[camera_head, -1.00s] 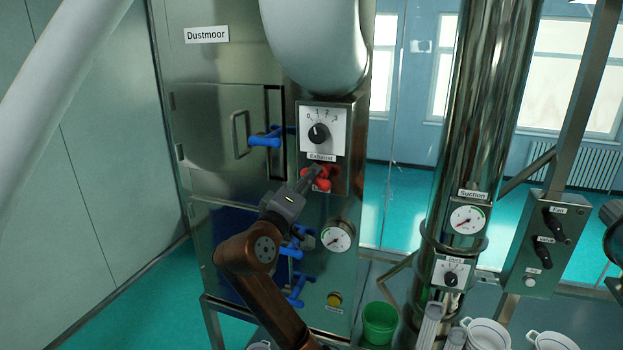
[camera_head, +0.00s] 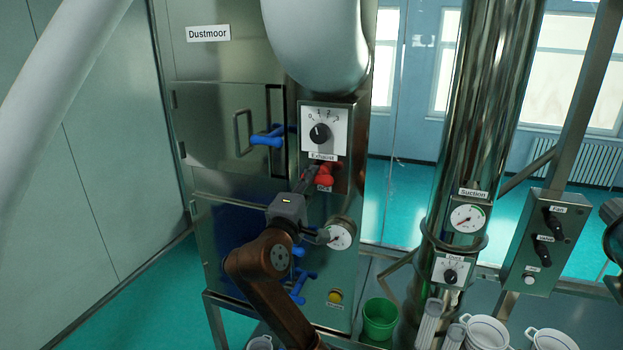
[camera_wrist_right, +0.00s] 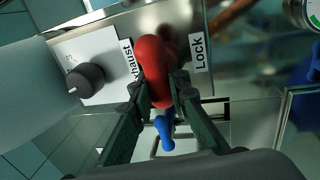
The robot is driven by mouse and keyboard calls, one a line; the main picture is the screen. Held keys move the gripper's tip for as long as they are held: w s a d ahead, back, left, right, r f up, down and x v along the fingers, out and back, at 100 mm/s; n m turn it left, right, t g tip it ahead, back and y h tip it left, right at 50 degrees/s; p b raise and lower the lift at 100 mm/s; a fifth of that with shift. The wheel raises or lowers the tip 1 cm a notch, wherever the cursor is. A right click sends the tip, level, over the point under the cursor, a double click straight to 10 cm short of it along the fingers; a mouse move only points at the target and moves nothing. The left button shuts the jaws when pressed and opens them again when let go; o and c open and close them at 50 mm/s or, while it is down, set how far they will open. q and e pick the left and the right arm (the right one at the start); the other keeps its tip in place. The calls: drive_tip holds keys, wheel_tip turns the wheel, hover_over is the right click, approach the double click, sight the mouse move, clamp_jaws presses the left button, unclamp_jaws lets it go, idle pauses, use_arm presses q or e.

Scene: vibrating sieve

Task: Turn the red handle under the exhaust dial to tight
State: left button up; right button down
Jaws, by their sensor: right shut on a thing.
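The red handle (camera_head: 323,175) sits on the metal panel just under the exhaust dial (camera_head: 320,132) and its "Exhaust" label. In the right wrist view the red handle (camera_wrist_right: 153,62) lies between the "Exhaust" and "Lock" labels. My right gripper (camera_head: 314,178) is shut on the red handle; its two dark fingers (camera_wrist_right: 160,92) stand on either side of the handle's near end. The gripper hides part of the handle in the head view. The exhaust dial's black knob also shows in the right wrist view (camera_wrist_right: 86,79). My left gripper is out of view.
Blue handles (camera_head: 268,137) stick out from the cabinet door left of the panel, with more lower down near my right arm. A round gauge (camera_head: 340,235) and a yellow button (camera_head: 335,297) are below. A green bucket (camera_head: 380,318) stands lower right.

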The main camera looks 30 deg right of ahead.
drive_tip(key=shift+f, duration=0.1)
drive_tip(key=c, duration=1.8)
unclamp_jaws()
drive_tip(key=shift+c, duration=0.2)
drive_tip(key=v, duration=1.2)
